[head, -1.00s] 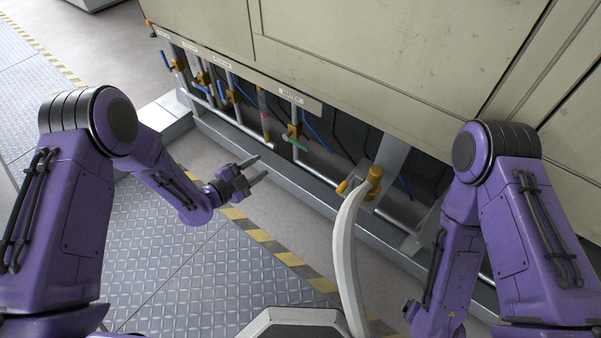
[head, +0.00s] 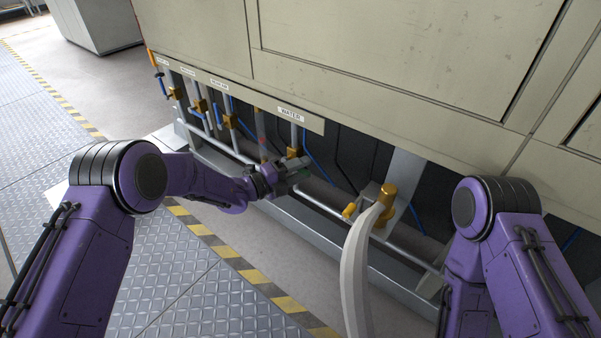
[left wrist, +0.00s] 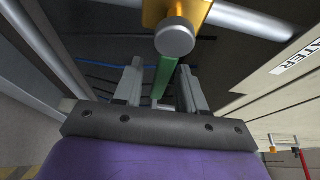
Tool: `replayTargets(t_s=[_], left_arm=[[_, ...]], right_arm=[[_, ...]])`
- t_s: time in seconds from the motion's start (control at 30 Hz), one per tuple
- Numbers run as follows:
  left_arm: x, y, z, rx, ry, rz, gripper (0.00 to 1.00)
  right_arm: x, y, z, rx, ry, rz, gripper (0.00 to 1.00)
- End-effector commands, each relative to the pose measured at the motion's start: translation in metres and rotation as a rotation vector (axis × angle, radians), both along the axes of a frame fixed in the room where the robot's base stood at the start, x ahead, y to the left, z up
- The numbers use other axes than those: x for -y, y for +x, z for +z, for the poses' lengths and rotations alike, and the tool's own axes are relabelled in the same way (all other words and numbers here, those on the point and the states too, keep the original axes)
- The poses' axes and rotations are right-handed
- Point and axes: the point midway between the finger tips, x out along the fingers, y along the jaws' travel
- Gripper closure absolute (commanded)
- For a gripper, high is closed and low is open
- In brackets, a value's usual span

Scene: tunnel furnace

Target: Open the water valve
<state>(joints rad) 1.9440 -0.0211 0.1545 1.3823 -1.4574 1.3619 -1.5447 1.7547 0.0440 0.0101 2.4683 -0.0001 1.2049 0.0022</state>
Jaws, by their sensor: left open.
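The water valve (head: 293,153) is a brass body on a vertical pipe under the label WATER. In the left wrist view its brass body (left wrist: 178,10) is at the top, with a round grey knob in front. Its green lever handle (left wrist: 165,75) extends down between the two fingers of my left gripper (left wrist: 161,88). In the head view my left gripper (head: 298,176) is at the valve and mostly hides the handle. The fingers are open, one on each side of the handle; contact cannot be told. My right arm is at the right, its gripper out of sight.
The beige furnace panel (head: 380,70) overhangs the pipes. Other brass valves (head: 230,121) stand to the left. A horizontal pipe (head: 340,214) and a grey base beam run below. A brass fitting (head: 386,195) with a pale curved hose is at the right.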

Motion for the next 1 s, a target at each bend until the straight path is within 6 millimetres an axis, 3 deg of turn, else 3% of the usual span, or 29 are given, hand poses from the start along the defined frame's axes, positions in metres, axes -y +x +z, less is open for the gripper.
replayTargets(t_s=[0.2, 0.33, 0.67, 1.0], left_arm=[[0.000, 0.000, 0.000, -0.001, 0.000, 0.000, 0.60], [0.000, 0.000, 0.000, -0.001, 0.000, 0.000, 1.00], [0.000, 0.000, 0.001, -0.014, -0.017, 0.000, 1.00], [-0.001, 0.000, 0.010, -0.127, -0.170, -0.001, 1.00]], right_arm=[[0.000, 0.000, 0.000, 0.000, 0.000, 0.000, 0.17], [0.000, 0.000, 0.000, 0.000, 0.000, 0.000, 0.17], [0.000, 0.000, 0.000, 0.000, 0.000, 0.000, 0.17], [-0.001, -0.001, -0.003, -0.013, 0.005, 0.010, 0.17]])
